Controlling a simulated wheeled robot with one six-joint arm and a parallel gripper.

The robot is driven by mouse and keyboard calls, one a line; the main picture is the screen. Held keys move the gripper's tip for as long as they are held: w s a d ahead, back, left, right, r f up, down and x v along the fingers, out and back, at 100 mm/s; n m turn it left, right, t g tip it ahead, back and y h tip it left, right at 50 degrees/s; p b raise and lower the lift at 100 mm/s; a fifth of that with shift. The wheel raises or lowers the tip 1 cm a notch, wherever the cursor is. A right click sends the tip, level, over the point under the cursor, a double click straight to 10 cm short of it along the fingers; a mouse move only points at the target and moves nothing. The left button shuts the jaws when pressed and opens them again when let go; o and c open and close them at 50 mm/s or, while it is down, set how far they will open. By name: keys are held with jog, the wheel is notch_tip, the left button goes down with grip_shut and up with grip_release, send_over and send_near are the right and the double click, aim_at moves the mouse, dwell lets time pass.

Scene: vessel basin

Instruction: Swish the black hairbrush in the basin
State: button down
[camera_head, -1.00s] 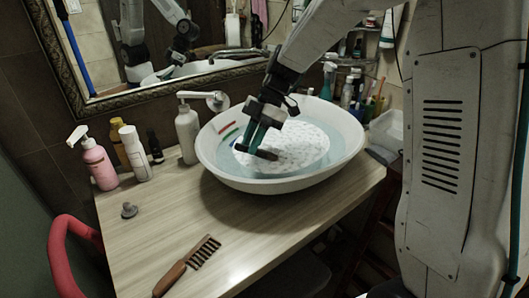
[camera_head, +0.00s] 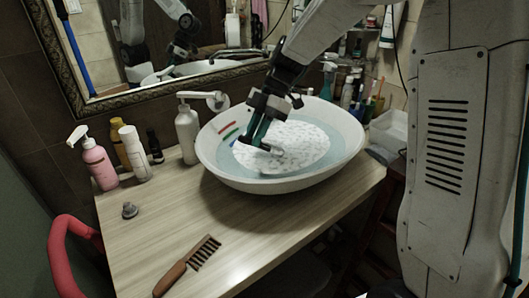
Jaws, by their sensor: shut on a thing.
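The white basin (camera_head: 215,165) stands on the counter and holds bluish water, with a pale patterned oval patch (camera_head: 300,148) in it. My gripper (camera_head: 262,146) reaches down into the basin, its fingertips at the left part of the patch. It is shut on a small dark thing, which I take to be the black hairbrush (camera_head: 247,143). Little of the brush shows; the fingers and water hide most of it, and I cannot tell how deep it is.
A brown brush with a wooden handle (camera_head: 188,266) lies on the counter (camera_head: 150,235) at the front. A grey stopper (camera_head: 129,210), a pink bottle (camera_head: 97,166) and a white dispenser (camera_head: 187,134) stand left of the basin. Several bottles crowd behind it on the right.

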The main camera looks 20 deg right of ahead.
notch_tip(320, 180, up, 10)
dwell(0.9)
jog(key=shift+r, duration=0.2)
dwell(0.8)
jog(key=shift+r, duration=1.35)
